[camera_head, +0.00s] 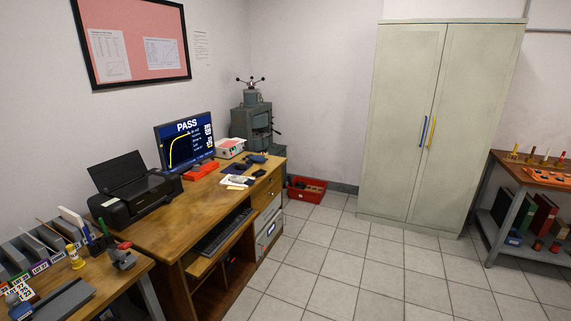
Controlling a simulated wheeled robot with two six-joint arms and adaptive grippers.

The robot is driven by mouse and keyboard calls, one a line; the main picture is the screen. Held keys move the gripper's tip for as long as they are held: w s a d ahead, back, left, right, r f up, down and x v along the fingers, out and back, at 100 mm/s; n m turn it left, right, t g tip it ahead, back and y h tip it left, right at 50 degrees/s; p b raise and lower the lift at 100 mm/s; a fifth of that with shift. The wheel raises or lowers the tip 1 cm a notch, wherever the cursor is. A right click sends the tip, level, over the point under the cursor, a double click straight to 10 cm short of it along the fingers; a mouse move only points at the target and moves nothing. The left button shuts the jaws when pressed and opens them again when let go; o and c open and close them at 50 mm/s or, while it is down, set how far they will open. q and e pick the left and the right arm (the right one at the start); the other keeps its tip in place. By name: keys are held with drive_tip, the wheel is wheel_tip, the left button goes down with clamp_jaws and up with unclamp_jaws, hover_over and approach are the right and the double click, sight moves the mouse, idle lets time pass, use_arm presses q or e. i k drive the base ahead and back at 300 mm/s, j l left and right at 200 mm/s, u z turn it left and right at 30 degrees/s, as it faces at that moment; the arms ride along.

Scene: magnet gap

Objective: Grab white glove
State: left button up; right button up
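I cannot make out a white glove for certain. A small flat white item (234,182) lies on the wooden desk (165,225), in front of the monitor; it is too small to tell whether it is a glove or paper. Neither of my grippers shows in the head view.
The desk also holds a monitor (185,141) reading PASS, a black printer (135,190) and a keyboard (222,232) on a lower shelf. A red crate (307,190) stands on the floor. A tall cabinet (440,120) is shut. The tiled floor (370,270) is clear.

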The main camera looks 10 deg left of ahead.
sight(234, 178)
drive_tip(key=i, duration=2)
drive_tip(key=i+j+u, duration=0.1)
drive_tip(key=i+u, duration=0.7)
drive_tip(key=u, duration=0.15)
drive_tip(key=i+l+u, duration=0.3)
drive_tip(key=u, duration=0.15)
drive_tip(key=i, duration=0.1)
